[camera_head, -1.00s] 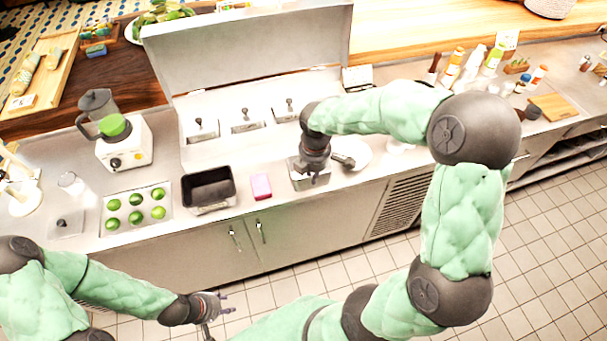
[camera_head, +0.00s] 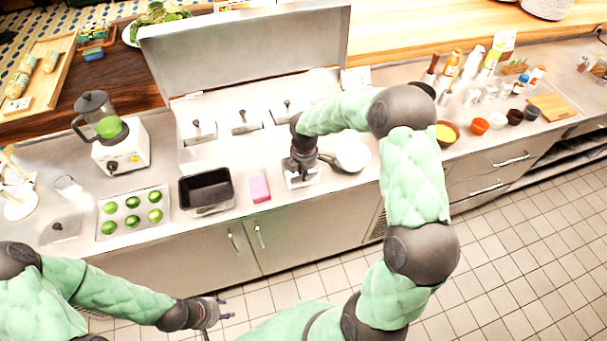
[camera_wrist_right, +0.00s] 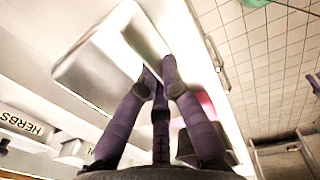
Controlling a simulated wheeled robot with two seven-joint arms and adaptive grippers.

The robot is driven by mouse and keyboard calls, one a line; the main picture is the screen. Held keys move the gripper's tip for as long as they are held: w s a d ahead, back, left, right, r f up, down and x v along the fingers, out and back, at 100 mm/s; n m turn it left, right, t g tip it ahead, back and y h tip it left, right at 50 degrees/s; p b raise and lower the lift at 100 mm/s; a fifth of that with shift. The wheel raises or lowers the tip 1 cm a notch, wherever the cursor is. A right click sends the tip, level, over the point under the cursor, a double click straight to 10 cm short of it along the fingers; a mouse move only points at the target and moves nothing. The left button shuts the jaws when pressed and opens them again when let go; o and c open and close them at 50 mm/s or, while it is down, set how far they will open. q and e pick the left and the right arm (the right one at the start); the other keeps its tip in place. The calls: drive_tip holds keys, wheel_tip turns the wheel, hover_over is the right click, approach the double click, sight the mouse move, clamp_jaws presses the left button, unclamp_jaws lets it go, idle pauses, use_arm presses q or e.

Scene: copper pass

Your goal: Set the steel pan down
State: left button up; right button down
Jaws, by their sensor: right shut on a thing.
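The steel pan (camera_head: 303,182) is a small shiny rectangular pan at the counter's front, right of the pink block (camera_head: 259,188). My right gripper (camera_head: 300,170) comes down over it and hides much of it. In the right wrist view the bright pan (camera_wrist_right: 95,75) lies beyond the fingertips (camera_wrist_right: 160,78), which are shut on its wall. I cannot tell whether the pan's base touches the counter. My left gripper (camera_head: 226,309) is empty, fingers apart, in front of the counter and over the floor.
A black pan (camera_head: 205,188) stands left of the pink block. A tray of limes (camera_head: 133,213) and a blender (camera_head: 118,138) are further left. A white rounded thing (camera_head: 353,155) is close to the right gripper. Several cups and bottles stand at the right.

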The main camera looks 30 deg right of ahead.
drive_tip(key=shift+f, duration=0.15)
drive_tip(key=c, duration=1.8)
unclamp_jaws()
drive_tip(key=shift+f, duration=0.1)
drive_tip(key=shift+c, duration=0.2)
drive_tip(key=o, duration=0.4)
drive_tip(key=shift+o, duration=0.2)
